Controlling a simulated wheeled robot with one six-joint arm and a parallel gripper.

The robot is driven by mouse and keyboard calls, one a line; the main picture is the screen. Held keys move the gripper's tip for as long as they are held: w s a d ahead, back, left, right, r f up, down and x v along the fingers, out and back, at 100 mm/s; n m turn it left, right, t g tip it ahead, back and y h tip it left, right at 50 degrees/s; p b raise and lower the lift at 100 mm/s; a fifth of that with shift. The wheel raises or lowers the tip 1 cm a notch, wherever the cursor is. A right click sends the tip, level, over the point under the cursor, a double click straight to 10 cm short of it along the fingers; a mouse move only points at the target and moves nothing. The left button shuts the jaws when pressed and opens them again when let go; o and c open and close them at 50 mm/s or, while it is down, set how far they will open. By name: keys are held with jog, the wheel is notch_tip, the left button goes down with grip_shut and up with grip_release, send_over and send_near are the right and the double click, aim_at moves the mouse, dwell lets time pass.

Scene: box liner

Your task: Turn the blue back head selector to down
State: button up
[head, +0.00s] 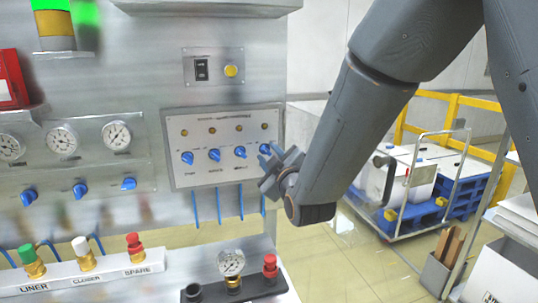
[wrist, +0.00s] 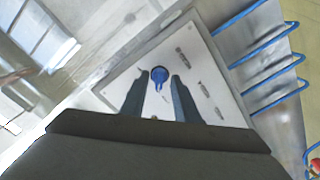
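A grey panel (head: 215,126) on the machine front carries a row of blue selector knobs; their labels are too small to read, so I cannot tell by name which is the back head one. My gripper (head: 268,165) is at the rightmost blue knob (head: 264,149), partly covering it. In the wrist view my gripper (wrist: 159,77) is open, with one finger on each side of a blue knob (wrist: 158,74). Small gaps show between knob and fingers. The knob's narrow pointer faces the bottom of the wrist picture, toward my gripper's palm.
Other blue knobs (head: 214,155) sit left of my gripper. Blue hoses (head: 218,205) hang below the panel. A pressure gauge (head: 231,263) and a red fitting (head: 270,266) stand on the ledge below. A cart (head: 410,185) stands on the floor to the right.

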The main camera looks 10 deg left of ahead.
jog(key=shift+c, duration=0.4)
grip_shut()
jog(key=shift+m+b, duration=0.3)
jog(key=shift+m, duration=0.1)
jog(key=m+b, duration=0.2)
jog(key=shift+f+m, duration=0.15)
jog(key=shift+m, duration=0.25)
jog(key=m+b, duration=0.3)
jog(key=shift+m, duration=0.3)
jog(key=m+b, duration=0.8)
jog(key=m, duration=0.2)
jog(key=shift+m, duration=0.4)
